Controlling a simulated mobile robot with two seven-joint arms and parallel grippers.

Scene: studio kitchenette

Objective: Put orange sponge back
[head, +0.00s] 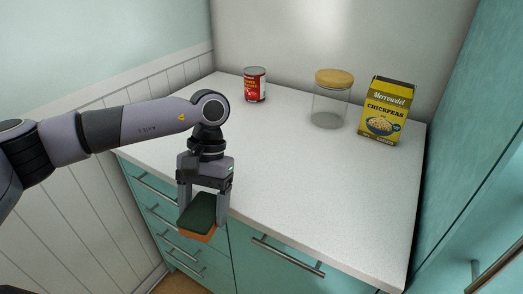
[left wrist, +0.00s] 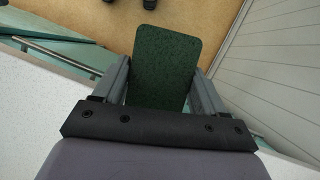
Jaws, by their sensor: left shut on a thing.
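The sponge (head: 198,213) has a dark green top and an orange underside. My left gripper (head: 203,207) is shut on it, one finger at each side, and holds it in front of the counter's front edge. The sponge's green face also shows in the left wrist view (left wrist: 164,68), between the two fingers, with floor beyond it. The orange side is hidden in that view. My right gripper is not in view.
The white counter (head: 270,165) is clear in its middle and front. A red can (head: 255,85), a glass jar with a wooden lid (head: 330,103) and a yellow chickpeas box (head: 385,110) stand at the back. Teal drawers with bar handles (head: 287,256) are below.

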